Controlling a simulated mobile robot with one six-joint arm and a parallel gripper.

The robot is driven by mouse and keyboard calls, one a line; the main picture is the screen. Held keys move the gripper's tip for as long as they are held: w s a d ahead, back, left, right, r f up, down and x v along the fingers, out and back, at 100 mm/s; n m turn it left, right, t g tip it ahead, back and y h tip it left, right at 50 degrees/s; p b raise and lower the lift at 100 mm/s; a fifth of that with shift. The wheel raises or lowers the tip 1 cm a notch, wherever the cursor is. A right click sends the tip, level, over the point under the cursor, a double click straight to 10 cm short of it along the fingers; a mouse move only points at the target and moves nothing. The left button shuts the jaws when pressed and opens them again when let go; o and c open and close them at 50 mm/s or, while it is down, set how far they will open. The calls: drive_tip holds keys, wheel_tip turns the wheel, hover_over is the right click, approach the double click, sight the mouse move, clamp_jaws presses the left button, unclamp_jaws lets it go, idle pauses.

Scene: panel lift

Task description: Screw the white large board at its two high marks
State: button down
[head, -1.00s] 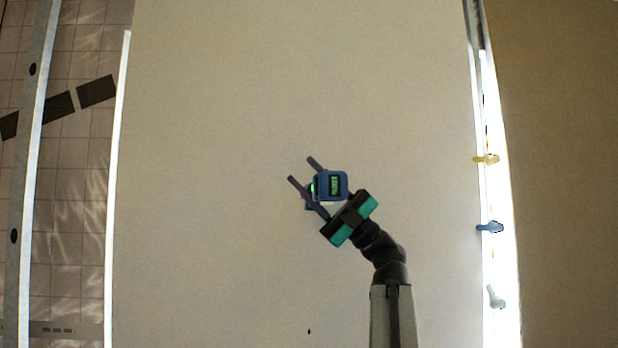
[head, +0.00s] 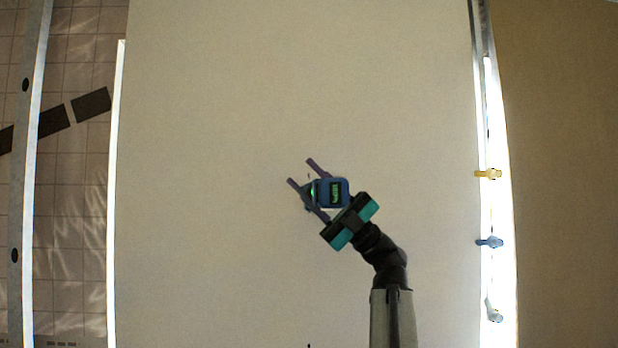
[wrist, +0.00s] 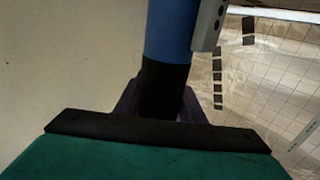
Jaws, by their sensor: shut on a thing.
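The white large board (head: 220,120) fills the middle of the head view, and its pale face also shows at the left of the wrist view (wrist: 60,60). My gripper (head: 300,171) is in front of the board, shut on a blue power screwdriver (head: 326,192) with a green-lit display. In the wrist view the tool's blue body and black grip (wrist: 163,90) sit between my fingers. A small dark mark (head: 309,177) shows on the board between the fingertips. Another (head: 309,346) shows at the bottom edge of the head view. The screwdriver's tip and any contact with the board cannot be made out.
A metal rail with dark holes (head: 31,150) runs along the left, over tiled floor (head: 70,200). A yellow clip (head: 488,174), a blue clip (head: 490,242) and a pale clip (head: 493,312) line the bright strip on the right. A brown panel (head: 560,180) lies beyond.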

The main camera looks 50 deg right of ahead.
drive_tip(key=shift+d+r+p, duration=0.15)
drive_tip(key=shift+r+p, duration=1.15)
drive_tip(key=shift+p, duration=0.05)
drive_tip(key=shift+d+r+p, duration=0.1)
drive_tip(key=shift+r+p, duration=1.15)
drive_tip(key=shift+p, duration=0.05)
drive_tip(key=shift+w, duration=0.15)
drive_tip(key=shift+w+d+r+p, duration=0.1)
drive_tip(key=shift+w+d+p, duration=0.85)
drive_tip(key=shift+p, duration=0.35)
drive_tip(key=shift+w+d+p, duration=0.25)
drive_tip(key=shift+w+p, duration=0.1)
drive_tip(key=shift+w, duration=0.05)
drive_tip(key=shift+b, duration=1.05)
drive_tip(key=shift+w+d+b, duration=0.2)
drive_tip(key=shift+w+b, duration=0.1)
drive_tip(key=shift+b, duration=0.7)
